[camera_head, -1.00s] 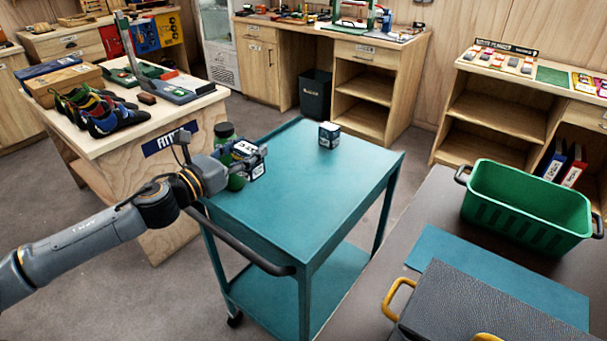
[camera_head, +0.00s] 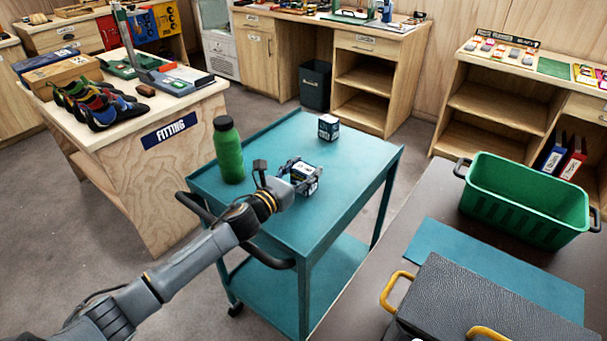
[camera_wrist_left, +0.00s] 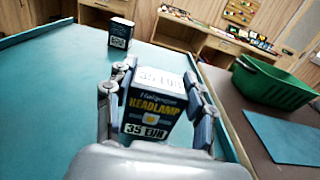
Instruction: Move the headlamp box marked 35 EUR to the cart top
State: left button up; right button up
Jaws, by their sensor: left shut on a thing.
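The headlamp box marked 35 EUR (camera_wrist_left: 148,112) is dark with white price labels and yellow lettering. In the head view the box (camera_head: 303,173) is between the fingers of my left gripper (camera_head: 299,177), over the middle of the teal cart top (camera_head: 270,215). My left gripper is shut on it, with a finger on each side in the left wrist view (camera_wrist_left: 158,108). I cannot tell whether the box touches the cart top. A second small dark box (camera_head: 328,127) stands at the cart's far end; it also shows in the wrist view (camera_wrist_left: 120,33). My right gripper is not in view.
A green bottle (camera_head: 228,150) stands upright on the cart's left side. A green crate (camera_head: 525,205) and a black case with yellow handles (camera_head: 480,300) are on the dark counter at right. The cart top is clear between the held box and the far box.

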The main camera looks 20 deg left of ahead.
aim_at(299, 177)
pick_arm(q)
jog(key=shift+f, duration=0.65)
jog(key=o, duration=1.3)
jog(key=shift+f, duration=0.1)
jog(key=shift+o, duration=0.2)
jog(key=b+v, duration=0.1)
jog(key=v, duration=0.6)
jog(key=shift+s+a, duration=0.1)
jog(key=shift+s, duration=0.15)
